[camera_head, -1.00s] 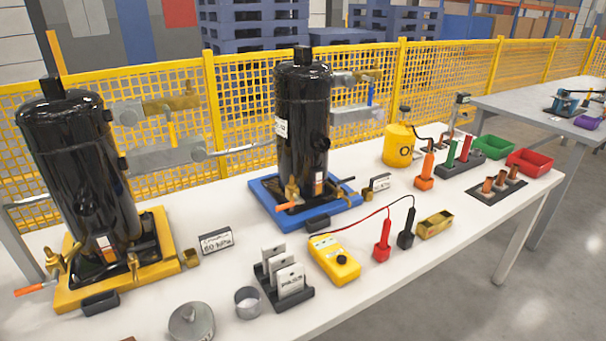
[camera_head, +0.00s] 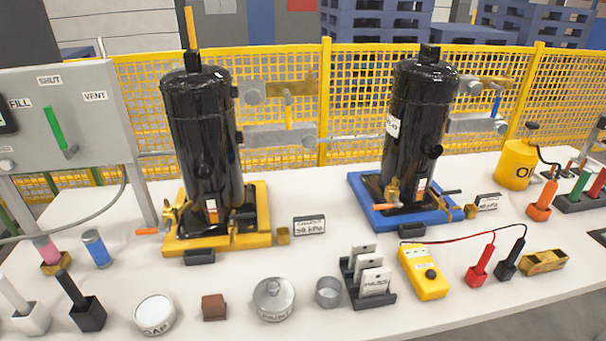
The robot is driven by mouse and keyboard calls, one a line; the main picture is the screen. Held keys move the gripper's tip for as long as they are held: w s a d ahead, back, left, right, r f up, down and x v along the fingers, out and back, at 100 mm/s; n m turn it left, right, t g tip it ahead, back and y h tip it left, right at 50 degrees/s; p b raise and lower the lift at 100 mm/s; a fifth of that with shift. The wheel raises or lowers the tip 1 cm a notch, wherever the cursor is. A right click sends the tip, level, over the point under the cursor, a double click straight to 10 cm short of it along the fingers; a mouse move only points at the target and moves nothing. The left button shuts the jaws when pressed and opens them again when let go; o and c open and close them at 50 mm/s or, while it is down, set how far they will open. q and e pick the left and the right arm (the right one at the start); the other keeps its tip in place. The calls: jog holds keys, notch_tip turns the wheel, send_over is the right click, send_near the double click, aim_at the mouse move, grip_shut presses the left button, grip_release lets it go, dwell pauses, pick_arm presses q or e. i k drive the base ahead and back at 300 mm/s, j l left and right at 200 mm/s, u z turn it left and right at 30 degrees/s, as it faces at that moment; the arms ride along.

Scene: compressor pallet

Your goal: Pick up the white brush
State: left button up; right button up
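A white handle (camera_head: 14,294), which looks like the white brush, stands tilted in a white block-shaped holder (camera_head: 31,319) at the lower left edge of the head view. Its lower end is hidden inside the holder, so no bristles show. A similar black handle (camera_head: 70,288) stands tilted in a black holder (camera_head: 89,315) just to its right. Neither of my grippers is in view.
The white table (camera_head: 240,277) also holds a soap tin (camera_head: 155,314), a brown block (camera_head: 214,307), a paint tin (camera_head: 273,299) and a blue cylinder (camera_head: 97,249). A grey panel (camera_head: 90,115) rises behind the handles at the left. Two black compressors (camera_head: 203,140) stand further back.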

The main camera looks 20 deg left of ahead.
aim_at(9, 292)
jog(key=u, duration=2.45)
